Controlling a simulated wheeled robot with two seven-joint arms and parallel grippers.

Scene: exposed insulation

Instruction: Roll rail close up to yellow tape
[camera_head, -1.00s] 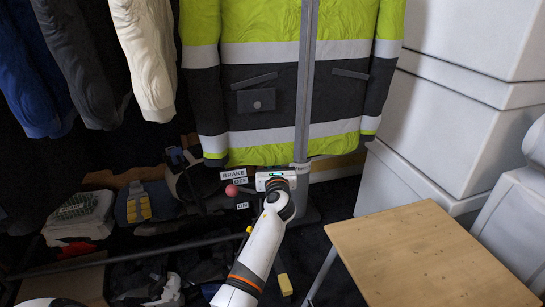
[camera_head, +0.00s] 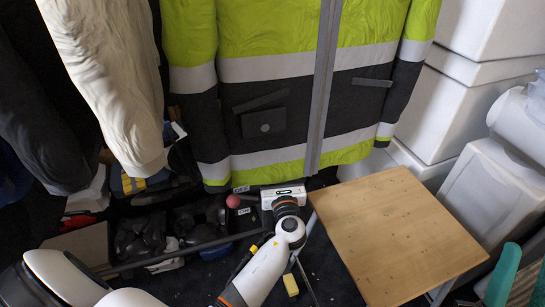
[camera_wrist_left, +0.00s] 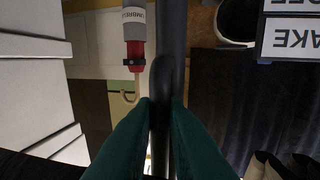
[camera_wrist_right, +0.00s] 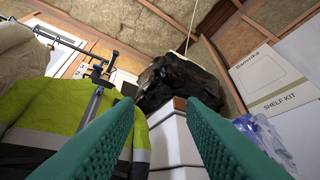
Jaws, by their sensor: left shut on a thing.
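The clothes rail bears a hi-vis jacket (camera_head: 300,90) and other garments; its dark lower bar (camera_head: 175,255) runs low across the left. My left gripper (camera_wrist_left: 160,100) is shut on a dark bar (camera_wrist_left: 172,35), seemingly part of the rail. In the head view, the left gripper's body (camera_head: 284,197) is below the jacket hem, and its fingers are hidden. A red knob (camera_head: 233,201) and small white labels (camera_head: 243,211) are beside it. A small yellow patch (camera_head: 291,285), possibly the tape, lies on the dark floor in front. My right gripper (camera_wrist_right: 163,103) is open and empty.
A wooden-topped table (camera_head: 400,230) stands right of the rail, close to the left gripper. White boxes (camera_head: 455,110) are stacked behind it. Bins and shoes (camera_head: 150,235) fill the floor under the garments. Part of the right gripper (camera_head: 503,275) shows at lower right.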

